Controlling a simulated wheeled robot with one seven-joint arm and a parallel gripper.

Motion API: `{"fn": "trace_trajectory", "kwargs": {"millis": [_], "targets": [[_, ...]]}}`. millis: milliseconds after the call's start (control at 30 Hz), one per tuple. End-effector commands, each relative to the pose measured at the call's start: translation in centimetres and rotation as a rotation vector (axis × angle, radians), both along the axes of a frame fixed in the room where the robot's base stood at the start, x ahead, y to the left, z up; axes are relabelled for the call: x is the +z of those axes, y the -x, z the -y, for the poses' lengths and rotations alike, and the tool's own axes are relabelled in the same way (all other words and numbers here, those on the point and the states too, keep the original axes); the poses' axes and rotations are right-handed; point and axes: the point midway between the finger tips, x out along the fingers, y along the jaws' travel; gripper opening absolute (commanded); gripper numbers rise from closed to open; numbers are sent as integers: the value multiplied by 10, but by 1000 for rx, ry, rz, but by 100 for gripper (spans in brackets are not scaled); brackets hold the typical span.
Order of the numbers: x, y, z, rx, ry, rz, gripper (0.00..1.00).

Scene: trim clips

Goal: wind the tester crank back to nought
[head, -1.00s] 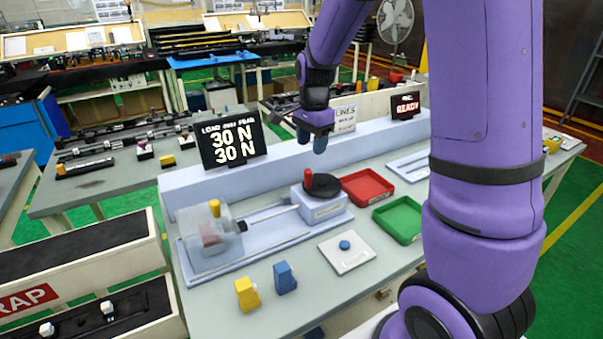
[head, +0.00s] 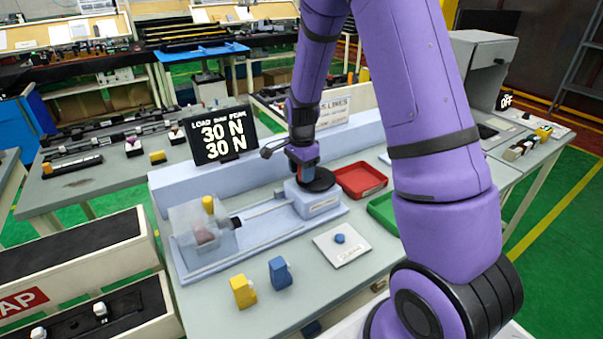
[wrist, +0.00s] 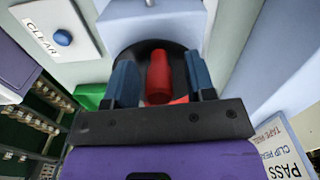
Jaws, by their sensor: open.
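The tester (head: 265,227) is a pale blue bench unit with a clear-covered clip station (head: 203,228) at left and a crank, a black disc (head: 322,181), at right. The crank's upright red handle (wrist: 158,75) stands between the two blue fingers of my gripper (wrist: 160,80) in the wrist view. The fingers are open, with a gap showing on each side of the handle. In the head view my gripper (head: 304,168) is down over the disc and mostly hides the handle. The display (head: 221,135) reads load now 30 N and peak 30 N.
A white pad with a blue button (head: 340,239) lies in front of the crank, labelled CLEAR in the wrist view. A red tray (head: 361,180) and a green tray (head: 382,211) sit to the right. Yellow (head: 243,291) and blue (head: 280,273) clips stand at the front.

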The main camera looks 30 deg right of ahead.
Motion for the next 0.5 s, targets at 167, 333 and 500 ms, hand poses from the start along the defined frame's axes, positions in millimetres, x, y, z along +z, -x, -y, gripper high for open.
{"fn": "trace_trajectory", "kwargs": {"millis": [167,333,500], "targets": [[-9,0,0,0,0,0,50],[-9,0,0,0,0,1,50],[-9,0,0,0,0,1,32]]}}
